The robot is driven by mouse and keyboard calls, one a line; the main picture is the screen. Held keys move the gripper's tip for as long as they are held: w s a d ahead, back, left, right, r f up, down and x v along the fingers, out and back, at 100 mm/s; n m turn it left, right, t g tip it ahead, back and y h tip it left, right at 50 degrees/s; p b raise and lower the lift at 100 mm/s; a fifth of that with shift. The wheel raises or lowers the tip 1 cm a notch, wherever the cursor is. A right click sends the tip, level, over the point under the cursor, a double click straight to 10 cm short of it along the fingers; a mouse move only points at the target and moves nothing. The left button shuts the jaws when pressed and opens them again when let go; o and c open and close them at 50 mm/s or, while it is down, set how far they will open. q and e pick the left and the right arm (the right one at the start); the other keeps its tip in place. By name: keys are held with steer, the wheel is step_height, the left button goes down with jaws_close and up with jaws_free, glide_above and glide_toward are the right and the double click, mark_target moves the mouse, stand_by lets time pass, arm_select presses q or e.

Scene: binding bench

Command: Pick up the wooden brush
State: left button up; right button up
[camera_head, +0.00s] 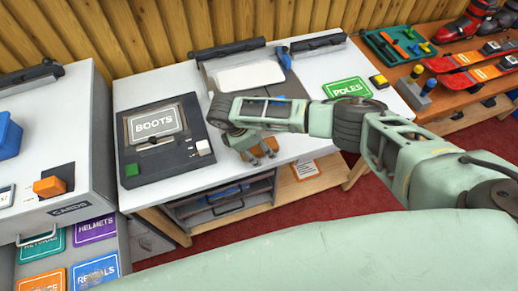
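I cannot make out a wooden brush anywhere in the head view; my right arm covers part of the white bench. My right gripper (263,153) hangs over the front edge of the bench, pointing down and toward me. Its brownish fingertips look apart, with nothing clear between them. My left gripper is not in view.
A dark press with a BOOTS plate (156,122) stands left of my gripper. A white pad (249,76) lies behind my forearm, and a green POLES card (347,88) lies to the right. A tool tray (398,43) and red skis (470,76) are farther right.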

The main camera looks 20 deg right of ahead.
steer(key=c, duration=0.8)
steer(key=shift+c, duration=0.2)
steer(key=shift+w+r, duration=0.15)
steer(key=shift+r, duration=0.35)
step_height(320, 180, up, 3)
steer(key=shift+r+b, duration=0.1)
steer(key=shift+b, duration=0.6)
steer(key=s+d+r, duration=0.2)
steer(key=s+r, duration=0.5)
steer(key=s, duration=0.4)
steer(key=shift+s+d+r, duration=0.15)
steer(key=shift+s+d, duration=0.05)
steer(key=shift+s, duration=0.15)
steer(key=o, duration=0.7)
steer(key=c, duration=0.5)
